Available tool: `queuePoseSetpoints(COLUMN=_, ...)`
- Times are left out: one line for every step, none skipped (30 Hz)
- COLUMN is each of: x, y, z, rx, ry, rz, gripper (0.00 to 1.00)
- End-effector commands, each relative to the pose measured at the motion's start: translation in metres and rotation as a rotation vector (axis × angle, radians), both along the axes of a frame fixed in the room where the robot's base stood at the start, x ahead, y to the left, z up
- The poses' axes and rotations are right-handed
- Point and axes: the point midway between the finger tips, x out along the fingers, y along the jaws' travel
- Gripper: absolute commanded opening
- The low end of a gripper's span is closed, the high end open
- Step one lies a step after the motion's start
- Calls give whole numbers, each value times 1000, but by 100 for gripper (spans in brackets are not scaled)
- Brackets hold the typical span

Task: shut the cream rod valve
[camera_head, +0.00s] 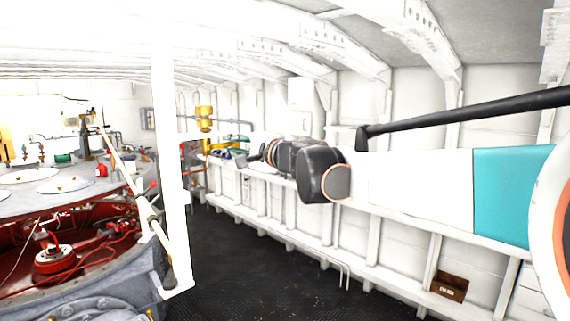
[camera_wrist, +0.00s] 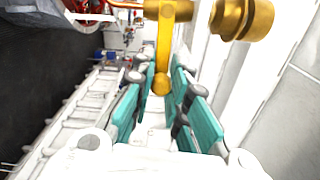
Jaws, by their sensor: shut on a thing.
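In the wrist view, a golden-yellow rod (camera_wrist: 164,45) runs down from a fitting at the top edge to a round ball end. It looks golden rather than cream, and it is the only rod-like handle I see near the jaws. My gripper (camera_wrist: 163,78) has teal-padded fingers on both sides of the rod's ball end and is shut on it. A brass valve part (camera_wrist: 241,18) shows just right of the rod. In the head view, my arm reaches in from the right and its dark wrist hides the fingertips.
A white wall with ribs and a ledge (camera_head: 400,222) runs along the right. A white post (camera_head: 172,150) stands left of centre, beside a round grey machine with a red interior (camera_head: 55,255). A brown box (camera_head: 449,286) sits low at right. The dark floor (camera_head: 255,265) between is clear.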

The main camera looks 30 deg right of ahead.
Motion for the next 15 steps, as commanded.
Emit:
queuePoseSetpoints(x=-2, y=0, z=3, rx=9, ry=-1, rz=-2, gripper=17)
queuePoseSetpoints(x=-2, y=0, z=3, rx=9, ry=-1, rz=-2, gripper=24)
queuePoseSetpoints(x=-2, y=1, z=3, rx=9, ry=-1, rz=-2, gripper=33)
queuePoseSetpoints(x=-2, y=1, z=3, rx=8, ry=-1, rz=-1, gripper=36)
queuePoseSetpoints(x=-2, y=1, z=3, rx=8, ry=-1, rz=0, gripper=36)
queuePoseSetpoints(x=-2, y=1, z=2, rx=7, ry=-1, rz=0, gripper=36)
queuePoseSetpoints(x=-2, y=1, z=2, rx=5, ry=0, rz=0, gripper=36)
queuePoseSetpoints(x=-2, y=1, z=2, rx=5, ry=0, rz=0, gripper=36)
queuePoseSetpoints(x=-3, y=1, z=2, rx=5, ry=0, rz=0, gripper=36)
queuePoseSetpoints(x=-3, y=1, z=2, rx=4, ry=-1, rz=0, gripper=36)
queuePoseSetpoints(x=-3, y=1, z=1, rx=4, ry=-1, rz=0, gripper=36)
queuePoseSetpoints(x=-3, y=1, z=1, rx=4, ry=0, rz=0, gripper=36)
queuePoseSetpoints(x=-3, y=1, z=2, rx=4, ry=0, rz=1, gripper=36)
queuePoseSetpoints(x=-3, y=1, z=2, rx=3, ry=0, rz=1, gripper=36)
queuePoseSetpoints(x=-3, y=1, z=4, rx=3, ry=0, rz=1, gripper=36)
